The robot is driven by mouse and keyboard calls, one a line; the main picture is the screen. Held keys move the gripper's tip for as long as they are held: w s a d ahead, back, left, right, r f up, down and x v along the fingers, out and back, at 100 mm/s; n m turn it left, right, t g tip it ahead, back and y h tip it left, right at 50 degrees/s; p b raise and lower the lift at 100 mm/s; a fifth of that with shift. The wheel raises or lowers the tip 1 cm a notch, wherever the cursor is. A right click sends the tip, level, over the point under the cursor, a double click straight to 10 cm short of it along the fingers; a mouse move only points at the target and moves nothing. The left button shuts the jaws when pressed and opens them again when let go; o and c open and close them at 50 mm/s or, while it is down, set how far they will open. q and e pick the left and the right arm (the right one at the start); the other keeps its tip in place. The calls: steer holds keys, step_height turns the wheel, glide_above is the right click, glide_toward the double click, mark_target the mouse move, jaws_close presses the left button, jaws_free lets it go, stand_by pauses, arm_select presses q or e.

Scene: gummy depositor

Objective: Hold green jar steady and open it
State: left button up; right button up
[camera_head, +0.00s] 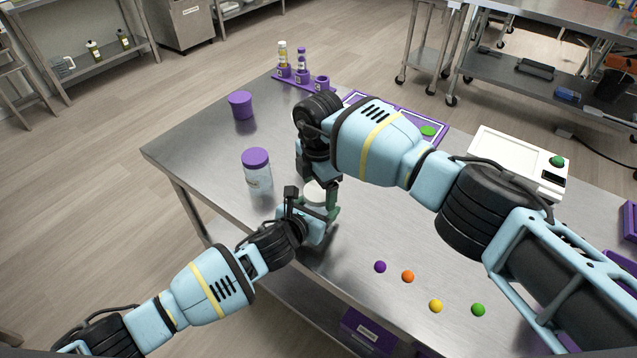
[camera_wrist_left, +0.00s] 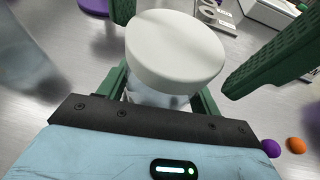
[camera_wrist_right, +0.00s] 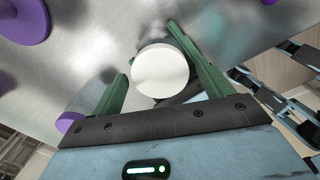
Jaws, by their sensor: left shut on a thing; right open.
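The jar in my grippers has a round white lid (camera_head: 313,192), not a green one. The lid is large in the left wrist view (camera_wrist_left: 175,50) and also shows in the right wrist view (camera_wrist_right: 160,70). The clear body below it is mostly hidden. My left gripper (camera_head: 316,216) is shut on the jar body under the lid. My right gripper (camera_head: 323,192) points down from above, open, with one finger on each side of the lid. In the right wrist view the lid sits between its fingers, nearer the right one. The lid is on the jar.
A clear jar with a purple lid (camera_head: 257,172) and a purple container (camera_head: 240,105) stand to the left. Several coloured balls lie at front right, including an orange one (camera_head: 407,276).

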steer(key=c, duration=1)
steer(key=n, duration=1.3)
steer(key=shift+n, duration=0.3)
steer(key=n, duration=0.3)
steer(key=shift+n, duration=0.3)
steer(key=o, duration=1.1)
steer(key=shift+a+r, duration=0.1)
